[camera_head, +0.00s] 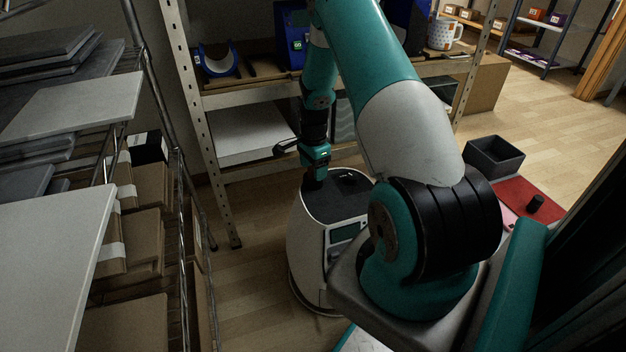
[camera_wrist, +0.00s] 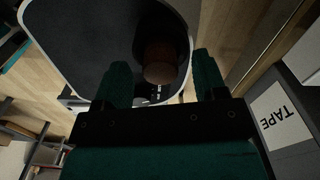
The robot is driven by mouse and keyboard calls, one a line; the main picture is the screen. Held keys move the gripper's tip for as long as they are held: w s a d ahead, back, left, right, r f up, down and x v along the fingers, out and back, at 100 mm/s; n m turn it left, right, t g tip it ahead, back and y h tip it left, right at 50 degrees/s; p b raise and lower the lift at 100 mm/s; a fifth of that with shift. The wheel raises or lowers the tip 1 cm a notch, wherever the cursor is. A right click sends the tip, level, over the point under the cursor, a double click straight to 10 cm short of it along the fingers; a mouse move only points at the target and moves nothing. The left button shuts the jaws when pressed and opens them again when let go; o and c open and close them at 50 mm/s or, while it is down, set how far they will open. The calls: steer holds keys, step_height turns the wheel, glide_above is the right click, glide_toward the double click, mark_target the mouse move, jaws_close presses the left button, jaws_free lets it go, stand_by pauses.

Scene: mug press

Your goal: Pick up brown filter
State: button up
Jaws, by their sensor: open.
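The brown filter (camera_wrist: 159,73) is a dark brown cylinder in the wrist view, over a dark surface with a pale rim. My gripper (camera_wrist: 162,63) is open, its two teal fingers on either side of the picture of the filter with visible gaps. I cannot tell how far below the fingertips the filter is, and I see no contact. In the head view my gripper (camera_head: 314,172) hangs low over the dark top of a white rounded unit (camera_head: 310,245). I cannot make out the filter clearly there.
A metal shelf (camera_head: 250,85) with bins and a mug (camera_head: 444,33) stands behind. A rack with grey panels and cardboard boxes (camera_head: 130,230) is on the left. A black bin (camera_head: 494,155) and a red mat (camera_head: 540,202) lie right. A box marked TAPE (camera_wrist: 283,117) shows in the wrist view.

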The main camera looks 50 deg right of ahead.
steer(key=shift+f, duration=0.5)
steer(key=c, duration=1)
steer(key=shift+r, duration=0.1)
steer(key=shift+r, duration=0.1)
